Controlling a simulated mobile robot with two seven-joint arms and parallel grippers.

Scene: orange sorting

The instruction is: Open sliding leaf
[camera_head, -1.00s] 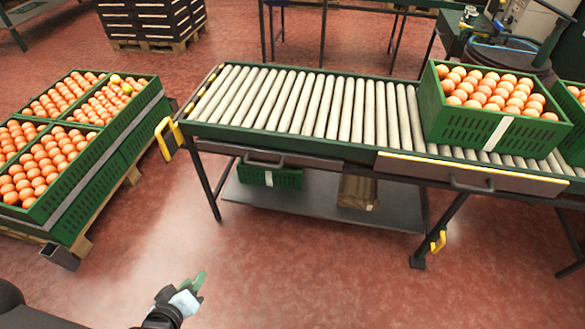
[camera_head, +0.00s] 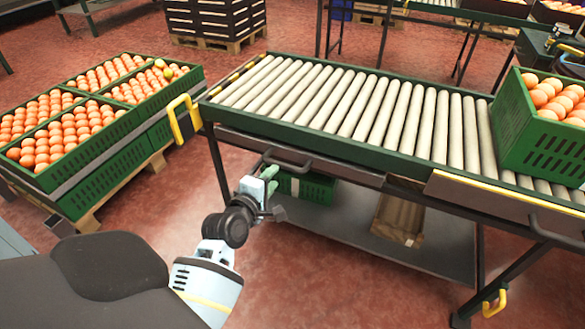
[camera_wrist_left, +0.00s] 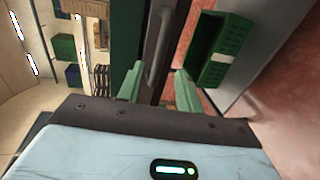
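The roller conveyor (camera_head: 330,95) has a dark front leaf (camera_head: 330,165) with a bar handle (camera_head: 286,158) at its left part. A second brown leaf with a yellow top edge (camera_head: 500,205) and its own handle (camera_head: 555,232) sits further right. My left gripper (camera_head: 271,184) is just below and left of the left handle. In the left wrist view my left gripper (camera_wrist_left: 158,88) has its green fingers apart. The grey handle (camera_wrist_left: 160,48) shows ahead, between the fingers' lines, and appears apart from them. My right gripper is out of view.
A yellow bracket (camera_head: 186,118) juts from the conveyor's left end. A green crate of oranges (camera_head: 545,140) stands on the rollers at right. A green crate (camera_head: 308,187) and a brown box (camera_head: 398,215) are on the lower shelf (camera_head: 440,255). Orange crates (camera_head: 110,160) stand on a pallet at left.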

